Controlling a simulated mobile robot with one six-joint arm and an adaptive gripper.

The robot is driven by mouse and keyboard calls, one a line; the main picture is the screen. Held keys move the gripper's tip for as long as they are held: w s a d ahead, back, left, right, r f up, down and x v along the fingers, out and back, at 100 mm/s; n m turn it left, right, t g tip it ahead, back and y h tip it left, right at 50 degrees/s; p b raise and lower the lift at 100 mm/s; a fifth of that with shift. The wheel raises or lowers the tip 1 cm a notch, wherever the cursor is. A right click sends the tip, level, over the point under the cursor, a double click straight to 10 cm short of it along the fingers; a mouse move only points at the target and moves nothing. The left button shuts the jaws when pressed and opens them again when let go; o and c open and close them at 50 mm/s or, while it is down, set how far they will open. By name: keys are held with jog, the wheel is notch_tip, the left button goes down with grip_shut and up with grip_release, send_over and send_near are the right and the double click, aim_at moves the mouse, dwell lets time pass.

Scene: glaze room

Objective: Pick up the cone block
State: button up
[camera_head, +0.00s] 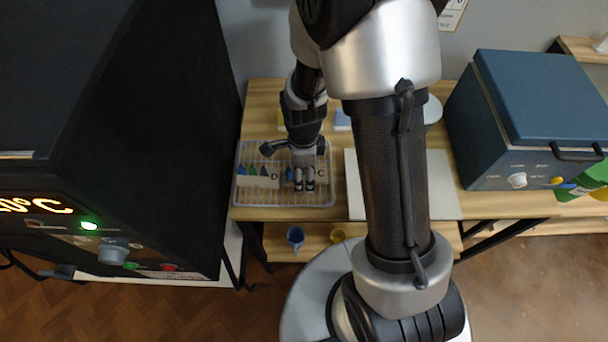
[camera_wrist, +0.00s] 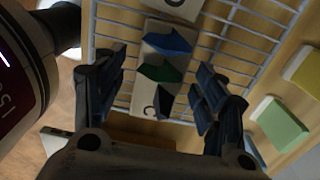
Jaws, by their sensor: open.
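A pale cone block marked C (camera_head: 321,173) sits on the wire rack; in the head view my gripper covers much of it. In the wrist view, this block (camera_wrist: 147,94) carries a blue, a green and a dark cone. My gripper (camera_wrist: 158,98) is open, with its fingers on either side of the block and gaps visible between. In the head view my gripper (camera_head: 304,184) is low over the rack. A second block marked D (camera_head: 262,182) with cones sits to its left. Part of it shows at the top of the wrist view (camera_wrist: 178,8).
The wire rack (camera_head: 240,203) lies on a wooden table. A pale board (camera_head: 356,190) is to its right, and a blue kiln-like box (camera_head: 540,95) stands farther right. A large black oven (camera_head: 130,120) stands left.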

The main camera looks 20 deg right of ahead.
jog(key=c, duration=1.2)
